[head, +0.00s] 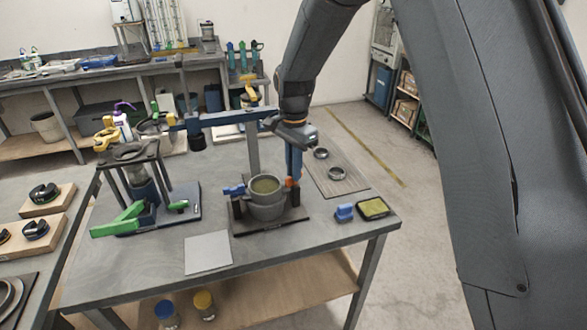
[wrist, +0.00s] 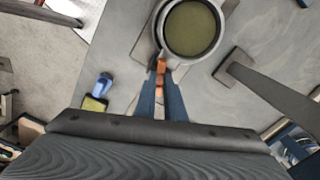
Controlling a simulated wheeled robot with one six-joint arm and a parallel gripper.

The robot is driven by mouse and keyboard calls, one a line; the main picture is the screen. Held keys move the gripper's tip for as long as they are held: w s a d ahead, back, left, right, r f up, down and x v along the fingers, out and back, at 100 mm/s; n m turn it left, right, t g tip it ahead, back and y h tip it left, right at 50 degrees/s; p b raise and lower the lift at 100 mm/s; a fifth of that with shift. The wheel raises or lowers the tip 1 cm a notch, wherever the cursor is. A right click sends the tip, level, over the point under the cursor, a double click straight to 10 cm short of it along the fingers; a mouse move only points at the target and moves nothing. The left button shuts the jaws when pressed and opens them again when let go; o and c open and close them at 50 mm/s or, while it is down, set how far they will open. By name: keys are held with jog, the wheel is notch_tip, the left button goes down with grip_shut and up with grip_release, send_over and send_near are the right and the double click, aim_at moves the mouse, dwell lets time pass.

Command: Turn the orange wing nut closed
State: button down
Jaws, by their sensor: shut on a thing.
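The orange wing nut (head: 291,183) is on the right side of a grey round pot (head: 267,210) that holds something olive green. My gripper (head: 292,176) comes down from above with its blue fingers at the nut. In the wrist view the orange nut (wrist: 161,68) shows between the two fingers (wrist: 162,88), close to the pot's rim (wrist: 160,35). The fingers are shut on it and hide part of it. A blue handle (head: 234,190) sticks out on the pot's left side.
The pot stands on a dark base plate (head: 285,222) on the grey table. A blue horizontal beam (head: 232,118) runs behind the pot. A pale sheet (head: 208,252) lies front left.

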jog(key=m, duration=0.4)
jog(key=shift+r+m, duration=0.1)
jog(key=shift+m, duration=0.2)
dwell(0.4)
jog(key=c, duration=1.8)
grip_release()
jog(key=shift+c, duration=0.2)
notch_tip(320, 180, up, 8)
jog(key=b, duration=0.2)
jog(key=shift+d, duration=0.1)
